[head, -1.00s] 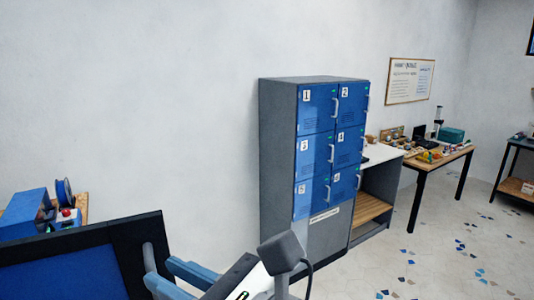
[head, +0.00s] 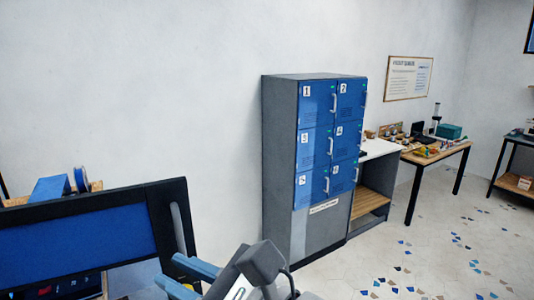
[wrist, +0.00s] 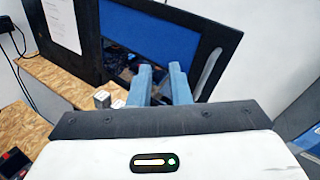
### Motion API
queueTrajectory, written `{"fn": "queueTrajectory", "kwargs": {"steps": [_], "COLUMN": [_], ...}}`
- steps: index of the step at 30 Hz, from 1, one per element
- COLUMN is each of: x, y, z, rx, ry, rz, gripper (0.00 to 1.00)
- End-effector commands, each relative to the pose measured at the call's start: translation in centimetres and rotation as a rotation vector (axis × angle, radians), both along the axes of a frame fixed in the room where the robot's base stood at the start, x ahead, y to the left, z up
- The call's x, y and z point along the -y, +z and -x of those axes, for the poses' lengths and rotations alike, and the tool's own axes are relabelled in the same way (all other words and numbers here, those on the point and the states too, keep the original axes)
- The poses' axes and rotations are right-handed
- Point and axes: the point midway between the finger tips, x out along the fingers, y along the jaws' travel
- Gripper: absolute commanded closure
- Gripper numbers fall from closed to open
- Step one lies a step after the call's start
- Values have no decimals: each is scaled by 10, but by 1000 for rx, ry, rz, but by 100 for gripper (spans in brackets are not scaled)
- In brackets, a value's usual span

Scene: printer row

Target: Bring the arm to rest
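My gripper (head: 170,272) shows at the bottom of the head view, in front of a black-framed door with a blue pane (head: 85,238). In the wrist view its two blue fingers stand apart with a gap between them (wrist: 160,72), and I see nothing held there. The black-framed blue door (wrist: 140,35) with its pale handle (wrist: 211,72) lies beyond the fingertips. I cannot tell how far the fingers are from it. My arm's links fill the bottom middle of the head view.
Blue numbered lockers (head: 316,105) stand against the wall, beside a white-topped desk (head: 378,150) and a wooden table (head: 437,157). Small grey blocks (wrist: 102,99) sit on a chipboard top (wrist: 60,82) left of the fingers. Open tiled floor (head: 410,255) lies to the right.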

Motion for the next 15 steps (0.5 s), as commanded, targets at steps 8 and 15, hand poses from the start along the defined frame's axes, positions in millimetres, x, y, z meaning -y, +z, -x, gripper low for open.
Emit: {"fn": "queueTrajectory", "kwargs": {"steps": [8,15], "x": [4,31], "y": [-26,-85], "z": [-23,-56], "rx": [269,577], "ry": [43,207], "rz": [294,782], "gripper": [83,83]}}
